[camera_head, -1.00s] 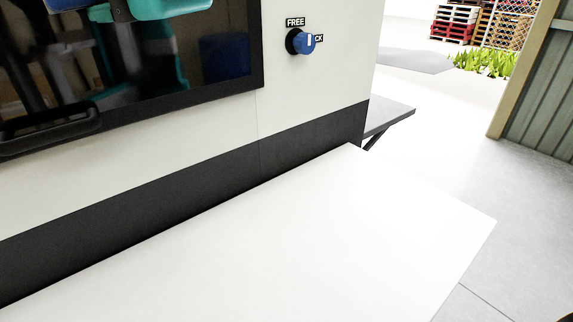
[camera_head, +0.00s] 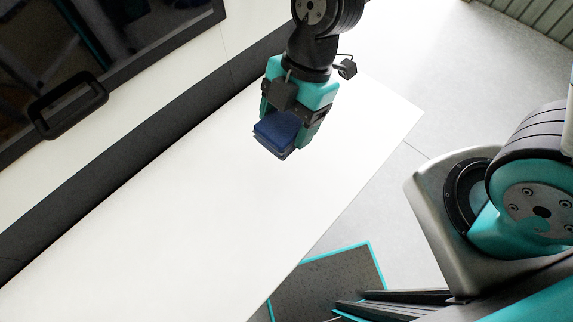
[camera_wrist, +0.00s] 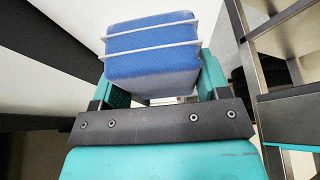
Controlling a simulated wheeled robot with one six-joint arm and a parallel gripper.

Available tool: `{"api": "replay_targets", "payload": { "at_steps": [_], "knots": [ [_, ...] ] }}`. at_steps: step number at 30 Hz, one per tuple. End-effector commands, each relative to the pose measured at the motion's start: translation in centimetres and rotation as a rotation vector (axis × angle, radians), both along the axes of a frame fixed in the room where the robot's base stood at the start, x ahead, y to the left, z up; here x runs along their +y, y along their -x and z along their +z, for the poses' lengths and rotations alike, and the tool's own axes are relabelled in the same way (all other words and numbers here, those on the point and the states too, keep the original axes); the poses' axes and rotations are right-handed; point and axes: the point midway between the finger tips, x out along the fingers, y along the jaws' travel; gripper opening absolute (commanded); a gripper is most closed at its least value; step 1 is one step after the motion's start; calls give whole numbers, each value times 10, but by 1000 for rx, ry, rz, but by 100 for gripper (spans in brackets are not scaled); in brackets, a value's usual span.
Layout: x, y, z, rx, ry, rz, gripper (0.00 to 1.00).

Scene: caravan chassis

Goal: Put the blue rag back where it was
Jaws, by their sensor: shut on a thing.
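The blue rag (camera_head: 277,132) is a folded blue block held between the fingers of my gripper (camera_head: 290,128). In the head view my gripper hangs over the white tabletop, near its far right end. I cannot tell how high the rag is above the top. In the wrist view the blue rag (camera_wrist: 152,50) sits between the teal fingers of my gripper (camera_wrist: 160,78), with pale bands across it. My gripper is shut on it.
The long white tabletop (camera_head: 160,220) is otherwise bare. A white caravan wall with a dark band (camera_head: 130,150) runs along its left side. A dark window with a black handle (camera_head: 68,104) is at upper left. Grey floor (camera_head: 480,60) lies to the right.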

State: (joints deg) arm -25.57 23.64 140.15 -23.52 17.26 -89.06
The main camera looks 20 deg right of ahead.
Motion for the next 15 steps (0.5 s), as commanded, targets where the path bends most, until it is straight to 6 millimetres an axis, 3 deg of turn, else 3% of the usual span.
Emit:
{"api": "replay_targets", "payload": {
  "at_steps": [15],
  "knots": [
    [-1, 1, -122, 5, 4, 0, 50]
  ]
}}
